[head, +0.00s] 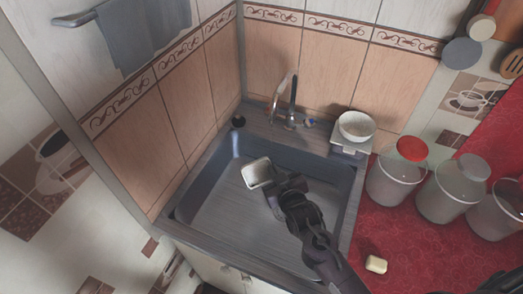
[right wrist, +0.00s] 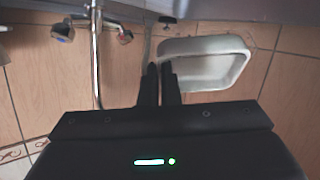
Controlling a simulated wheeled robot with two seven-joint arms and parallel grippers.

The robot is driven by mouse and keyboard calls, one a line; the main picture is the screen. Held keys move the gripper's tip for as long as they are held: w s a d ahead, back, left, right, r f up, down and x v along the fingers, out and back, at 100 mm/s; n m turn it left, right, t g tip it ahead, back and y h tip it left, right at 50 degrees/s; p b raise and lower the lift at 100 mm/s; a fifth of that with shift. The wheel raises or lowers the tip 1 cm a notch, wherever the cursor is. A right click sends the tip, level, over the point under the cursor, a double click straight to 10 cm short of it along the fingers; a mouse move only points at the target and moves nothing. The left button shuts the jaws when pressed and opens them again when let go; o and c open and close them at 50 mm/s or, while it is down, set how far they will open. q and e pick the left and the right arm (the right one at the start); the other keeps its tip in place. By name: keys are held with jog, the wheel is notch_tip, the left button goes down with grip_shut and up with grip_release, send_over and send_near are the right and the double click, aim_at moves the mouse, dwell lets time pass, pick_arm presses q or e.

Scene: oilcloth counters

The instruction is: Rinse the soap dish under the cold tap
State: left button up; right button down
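The soap dish (head: 257,172) is a small white rectangular tray, held tilted inside the sink basin (head: 222,215). My right gripper (head: 277,186) is shut on its edge. In the right wrist view the fingers (right wrist: 160,72) pinch one side of the dish (right wrist: 210,66), whose hollow shows. The metal tap (head: 292,100) stands on the sink's back rim, behind and to the right of the dish. The right wrist view shows its pipe (right wrist: 97,60), with a blue-marked knob (right wrist: 62,32) and a red-marked knob (right wrist: 122,36). I see no clear water stream. My left gripper is not in view.
A white bowl (head: 357,125) sits on a pale stand (head: 349,146) at the sink's back right corner. Lidded jars (head: 395,183) and a yellowish soap bar (head: 375,264) are on the red counter (head: 400,235). Tiled walls close the sink's left and back.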

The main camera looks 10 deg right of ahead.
dwell(0.4)
jog(key=s+a+r+p, duration=0.2)
jog(key=s+r+p, duration=0.2)
jog(key=p, duration=0.2)
jog(key=shift+s+a, duration=0.15)
jog(key=shift+s, duration=0.1)
dwell(0.4)
